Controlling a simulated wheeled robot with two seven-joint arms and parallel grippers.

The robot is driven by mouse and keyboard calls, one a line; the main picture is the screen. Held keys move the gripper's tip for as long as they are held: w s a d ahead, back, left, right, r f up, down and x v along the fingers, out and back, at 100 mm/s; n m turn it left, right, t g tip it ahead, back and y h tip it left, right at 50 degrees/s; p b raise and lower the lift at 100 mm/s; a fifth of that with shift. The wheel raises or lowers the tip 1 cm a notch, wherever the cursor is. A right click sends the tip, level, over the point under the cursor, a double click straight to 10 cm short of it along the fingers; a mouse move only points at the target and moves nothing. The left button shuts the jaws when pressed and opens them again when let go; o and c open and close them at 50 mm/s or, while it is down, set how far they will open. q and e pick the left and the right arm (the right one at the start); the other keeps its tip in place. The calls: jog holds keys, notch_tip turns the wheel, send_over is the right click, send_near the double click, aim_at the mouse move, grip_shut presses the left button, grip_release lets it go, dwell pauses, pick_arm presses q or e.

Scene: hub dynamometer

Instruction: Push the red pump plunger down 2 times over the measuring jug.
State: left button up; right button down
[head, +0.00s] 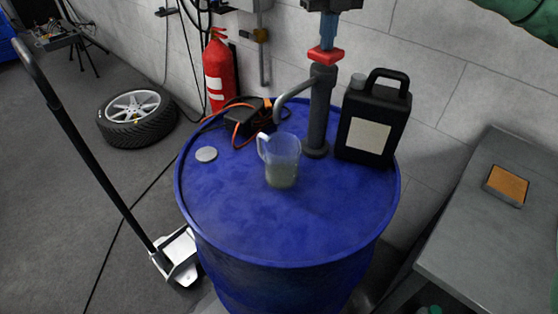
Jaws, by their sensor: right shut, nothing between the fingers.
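The red pump plunger (325,55) sits on top of the dark grey pump (320,110), which stands on the blue drum. The pump's curved spout (290,92) reaches left and ends above the clear measuring jug (282,160). The jug stands on the drum top with its handle to the left, and its lower part looks cloudy, perhaps with liquid. My right gripper (328,42) points down with shut, empty fingers directly over the plunger. Its tips are at or very close to the plunger's top; I cannot tell if they touch. My left gripper is not in view.
On the blue drum (290,225) a black canister (372,118) stands close right of the pump. A black device (245,118) with orange cable and a grey disc (206,154) lie left. A grey bench (490,225) is at right. The drum's front is clear.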

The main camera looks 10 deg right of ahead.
jog(key=shift+f+b, duration=0.35)
jog(key=shift+f, duration=0.25)
dwell(0.3)
jog(key=shift+r, duration=0.2)
jog(key=shift+r+p, duration=1.15)
jog(key=shift+r, duration=2.25)
jog(key=shift+r+p, duration=1)
jog(key=shift+r, duration=2)
